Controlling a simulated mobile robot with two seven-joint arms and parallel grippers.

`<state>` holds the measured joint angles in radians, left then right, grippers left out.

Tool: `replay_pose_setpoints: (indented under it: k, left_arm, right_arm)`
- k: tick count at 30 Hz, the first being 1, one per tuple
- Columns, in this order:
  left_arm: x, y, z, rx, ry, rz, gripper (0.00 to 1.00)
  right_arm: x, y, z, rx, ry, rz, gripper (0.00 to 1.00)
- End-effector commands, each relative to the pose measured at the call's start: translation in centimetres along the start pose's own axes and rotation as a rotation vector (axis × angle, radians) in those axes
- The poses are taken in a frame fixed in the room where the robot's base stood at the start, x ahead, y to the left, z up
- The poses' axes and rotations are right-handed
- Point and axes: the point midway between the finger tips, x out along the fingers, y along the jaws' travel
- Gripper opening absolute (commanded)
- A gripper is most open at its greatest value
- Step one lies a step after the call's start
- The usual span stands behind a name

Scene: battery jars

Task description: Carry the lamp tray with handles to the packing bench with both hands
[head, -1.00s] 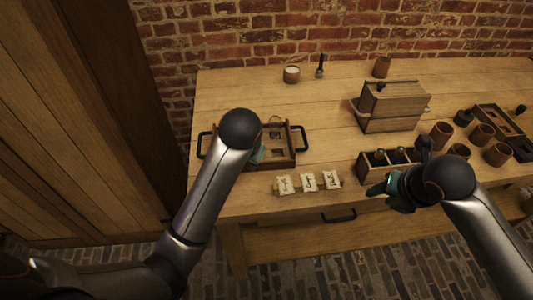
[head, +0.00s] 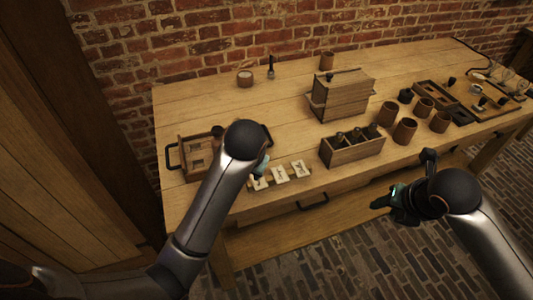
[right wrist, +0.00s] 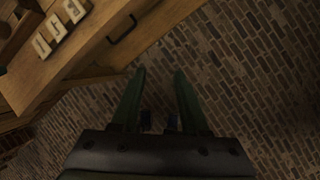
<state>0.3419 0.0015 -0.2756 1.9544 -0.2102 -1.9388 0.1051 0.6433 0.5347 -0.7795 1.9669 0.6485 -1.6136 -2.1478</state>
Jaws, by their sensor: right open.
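The wooden lamp tray (head: 199,175) stands on the bench at the left in the head view. Its black handles stick out at the left (head: 170,156) and right (head: 268,135). My left arm covers its right part, so I cannot see all it holds. A teal bit of my left gripper (head: 263,165) shows past the wrist, above the bench; its fingers are hidden. My right gripper (head: 382,203) is in front of the bench's front edge, away from the tray. In the right wrist view (right wrist: 159,75) its fingers are apart with nothing between them.
The wooden bench (head: 220,95) also carries white cards (head: 279,174), a bottle crate (head: 352,150), a lidded wooden box (head: 340,97), several brown jars (head: 405,130) and dark trays (head: 445,100). A drawer handle (head: 313,201) sticks out in front. Brick floor (head: 350,255) is open before the bench.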

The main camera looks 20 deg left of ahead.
Motion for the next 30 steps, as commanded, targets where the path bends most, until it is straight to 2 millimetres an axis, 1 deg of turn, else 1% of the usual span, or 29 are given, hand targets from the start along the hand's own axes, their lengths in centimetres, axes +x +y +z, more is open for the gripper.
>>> replay_pose_setpoints:
  k: [2,5,12,15,18,21,24,30]
  left_arm:
    - [0.0,0.0,0.0,0.0,0.0,0.0,0.45]
    - [0.0,0.0,0.0,0.0,0.0,0.0,0.45]
    - [0.0,0.0,0.0,0.0,0.0,0.0,0.45]
    - [0.0,0.0,0.0,0.0,0.0,0.0,0.45]
    - [0.0,0.0,0.0,0.0,0.0,0.0,0.45]
    - [0.0,0.0,0.0,0.0,0.0,0.0,0.45]
    - [0.0,0.0,0.0,0.0,0.0,0.0,0.45]
    - [0.0,0.0,0.0,0.0,0.0,0.0,0.45]
  right_arm:
    - [-0.6,0.0,0.1,-0.001,-0.004,0.001,0.45]
    - [-2.0,0.1,0.3,-0.002,-0.006,0.003,0.45]
    - [-7.1,0.3,0.5,-0.009,-0.006,0.004,0.45]
    - [-9.0,0.3,0.5,-0.011,-0.006,0.005,0.45]
    - [-10.4,0.4,0.5,-0.011,-0.004,0.006,0.45]
    - [-11.3,0.4,0.5,-0.012,-0.001,0.006,0.45]
    - [-11.7,0.4,0.5,-0.013,0.0,0.005,0.45]
    - [-11.8,0.4,0.5,-0.012,0.001,0.005,0.45]
